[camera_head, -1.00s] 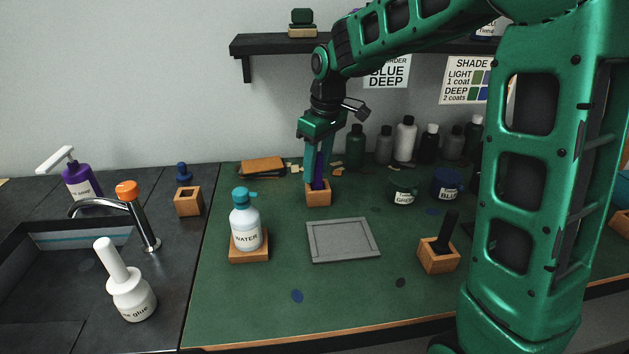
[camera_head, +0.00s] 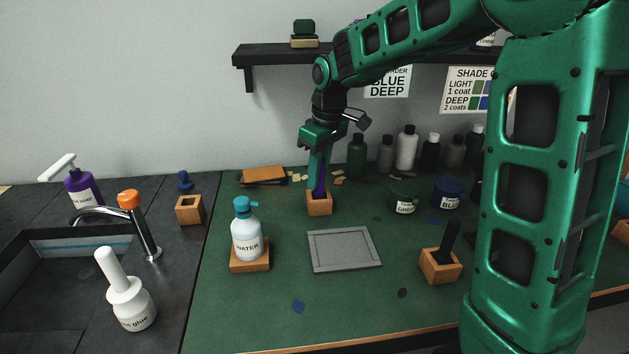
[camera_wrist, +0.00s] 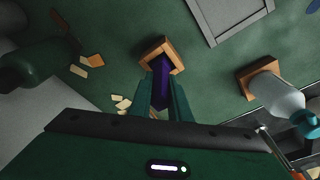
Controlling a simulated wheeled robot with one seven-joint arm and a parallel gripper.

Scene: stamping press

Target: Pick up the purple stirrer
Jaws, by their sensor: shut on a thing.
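The purple stirrer (camera_head: 321,184) stands upright with its lower end in a small wooden block holder (camera_head: 319,207) on the green mat. My gripper (camera_head: 319,180) reaches down from above and is shut on the stirrer, with one finger on each side. In the wrist view the purple stirrer (camera_wrist: 161,84) lies between my two green fingers (camera_wrist: 161,98), and its far end reaches into the hollow of the wooden holder (camera_wrist: 151,46).
A water bottle (camera_head: 246,232) on a wooden base and a grey tray (camera_head: 343,250) stand nearer. Green (camera_head: 404,201) and blue (camera_head: 447,194) jars are to the right. Dark and white bottles (camera_head: 406,149) line the back below the shelf (camera_head: 262,50). The front mat is mostly clear.

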